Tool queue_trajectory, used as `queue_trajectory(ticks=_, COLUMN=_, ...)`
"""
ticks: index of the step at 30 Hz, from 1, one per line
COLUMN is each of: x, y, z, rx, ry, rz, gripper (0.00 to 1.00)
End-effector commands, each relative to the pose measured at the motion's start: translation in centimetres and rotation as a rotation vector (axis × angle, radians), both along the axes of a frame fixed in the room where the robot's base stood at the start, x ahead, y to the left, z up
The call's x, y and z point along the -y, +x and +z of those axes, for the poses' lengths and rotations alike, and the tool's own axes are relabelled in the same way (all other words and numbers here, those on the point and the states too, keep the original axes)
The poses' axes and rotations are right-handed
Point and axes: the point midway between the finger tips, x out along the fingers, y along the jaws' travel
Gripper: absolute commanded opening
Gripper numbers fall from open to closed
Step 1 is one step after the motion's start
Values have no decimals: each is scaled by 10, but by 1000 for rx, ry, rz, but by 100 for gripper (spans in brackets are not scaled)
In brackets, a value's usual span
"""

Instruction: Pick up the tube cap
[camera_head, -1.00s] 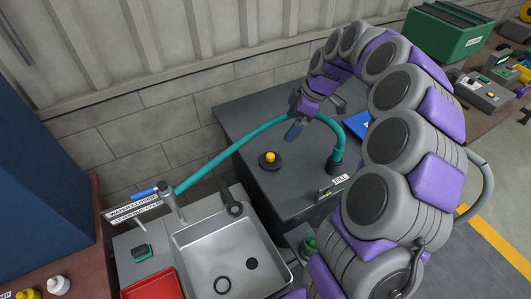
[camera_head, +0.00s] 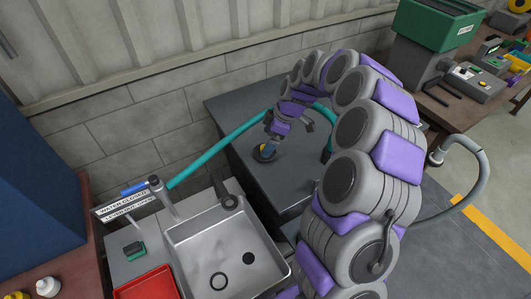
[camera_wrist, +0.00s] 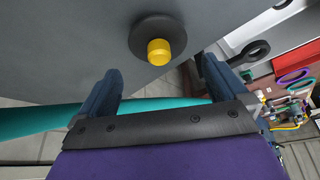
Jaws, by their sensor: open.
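The tube cap, a dark round disc (camera_wrist: 140,36) with a yellow knob (camera_wrist: 159,52), sits on the grey cabinet top (camera_wrist: 60,40) in the wrist view. In the head view the cap (camera_head: 263,153) is partly hidden by my gripper (camera_head: 269,147). In the wrist view my gripper (camera_wrist: 157,92) is open, its two blue fingers apart with nothing between them.
A teal hose (camera_head: 222,144) arches over the cabinet behind my gripper. A steel sink (camera_head: 222,247) with a tap stands to the left, next to a red tray (camera_head: 148,284). A green bin (camera_head: 436,24) stands at the back right.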

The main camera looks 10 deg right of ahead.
Motion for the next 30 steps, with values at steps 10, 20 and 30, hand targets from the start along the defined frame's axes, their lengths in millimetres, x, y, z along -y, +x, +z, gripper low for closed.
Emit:
queue_trajectory(ticks=10, x=-8, y=4, z=-46, rx=-4, ry=1, rz=1, gripper=100)
queue_trajectory(ticks=20, x=-9, y=5, z=-46, rx=-1, ry=2, rz=1, gripper=92)
queue_trajectory(ticks=30, x=-9, y=5, z=-46, rx=-1, ry=2, rz=1, gripper=60)
